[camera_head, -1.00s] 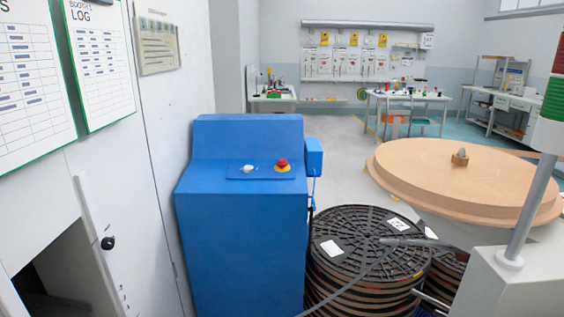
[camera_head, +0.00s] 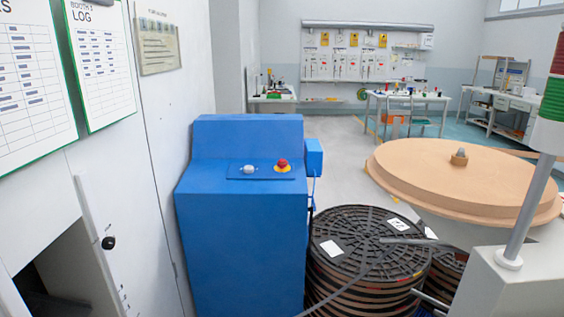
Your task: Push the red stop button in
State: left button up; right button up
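I cannot tell from here whether the red button is pressed in. Neither of my grippers shows in the head view.
A stack of black reels (camera_head: 368,243) stands right of the console. A large tan disc (camera_head: 466,178) and a grey post (camera_head: 526,207) are at the right. A white wall with log sheets (camera_head: 103,62) runs along the left. Open floor and workbenches (camera_head: 408,98) lie behind.

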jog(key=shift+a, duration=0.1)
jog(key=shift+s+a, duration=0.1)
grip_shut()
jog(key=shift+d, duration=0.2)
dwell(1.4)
